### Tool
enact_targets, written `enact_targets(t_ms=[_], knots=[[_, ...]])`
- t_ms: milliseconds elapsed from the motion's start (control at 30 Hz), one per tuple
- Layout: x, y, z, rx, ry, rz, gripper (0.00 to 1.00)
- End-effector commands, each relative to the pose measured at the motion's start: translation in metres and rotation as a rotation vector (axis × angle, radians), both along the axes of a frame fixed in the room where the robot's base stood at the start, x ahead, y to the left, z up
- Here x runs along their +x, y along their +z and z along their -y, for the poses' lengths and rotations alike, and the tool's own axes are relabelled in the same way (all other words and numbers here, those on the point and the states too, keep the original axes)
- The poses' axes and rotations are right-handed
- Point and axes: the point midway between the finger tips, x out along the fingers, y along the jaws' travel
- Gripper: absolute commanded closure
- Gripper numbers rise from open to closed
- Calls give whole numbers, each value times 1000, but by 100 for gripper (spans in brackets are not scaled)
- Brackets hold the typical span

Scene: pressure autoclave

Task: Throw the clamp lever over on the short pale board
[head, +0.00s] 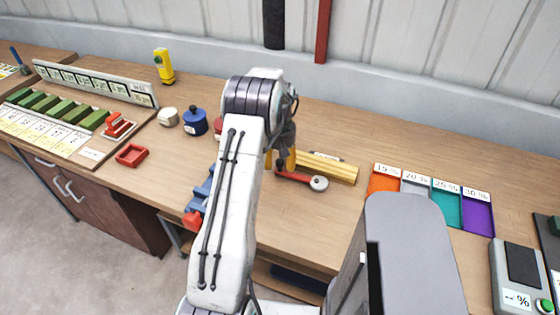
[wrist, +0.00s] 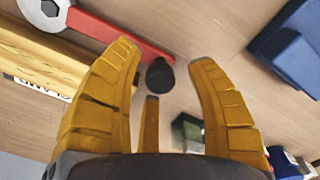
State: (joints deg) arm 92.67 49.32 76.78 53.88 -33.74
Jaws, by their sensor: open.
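The short pale board (head: 328,168) lies on the bench just right of my gripper, with a small label along its back edge. In the wrist view the board (wrist: 45,68) is at the left, with its label partly readable. The red clamp lever (head: 294,177) lies along the board's front side, its round grey hub (head: 319,183) at the right end. In the wrist view the lever (wrist: 110,32) runs from the hub at upper left to a black knob (wrist: 160,75). My gripper (wrist: 164,58) is open, with the knob showing between its fingers; contact cannot be told.
A blue and red device (head: 195,215) stands at the bench's front edge, left of my arm. Coloured trays (head: 418,190) lie to the right. A blue pot (head: 195,122) and a white pot (head: 167,117) stand to the left. Bare bench lies in front of the lever.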

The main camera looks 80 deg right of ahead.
Motion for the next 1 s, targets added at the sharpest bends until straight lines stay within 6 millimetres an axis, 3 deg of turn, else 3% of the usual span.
enact_targets(t_ms=[300, 900, 1000], knots=[[0, -1, 0, 0, 0, 0, 47], [0, -1, 0, 0, 0, 0, 100], [0, -1, 0, 1, 0, -1, 100]])
